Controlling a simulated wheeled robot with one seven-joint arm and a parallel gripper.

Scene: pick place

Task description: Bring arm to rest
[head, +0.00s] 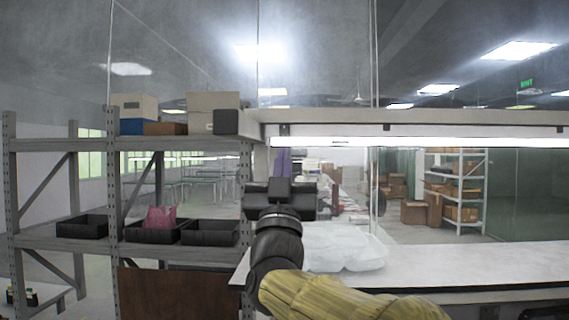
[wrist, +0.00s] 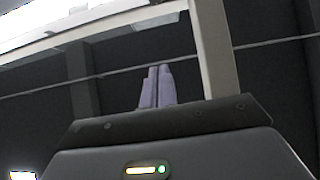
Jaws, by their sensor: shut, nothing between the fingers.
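My gripper (head: 283,160) is raised in the middle of the head view, above the left end of the white table and in front of the shelf's right post. Its purple-grey fingers point up. In the wrist view the two fingers (wrist: 156,88) lie side by side, pressed together with nothing between them. My arm comes in from the bottom of the head view in a yellow sleeve, bent upward at the dark wrist.
A white table (head: 470,262) spans the right, with a clear plastic bag (head: 340,248) on it near my arm. A grey shelf (head: 60,145) at left holds black bins (head: 210,233), one with a pink item (head: 160,217). A lit overhead beam (head: 420,142) crosses above the table.

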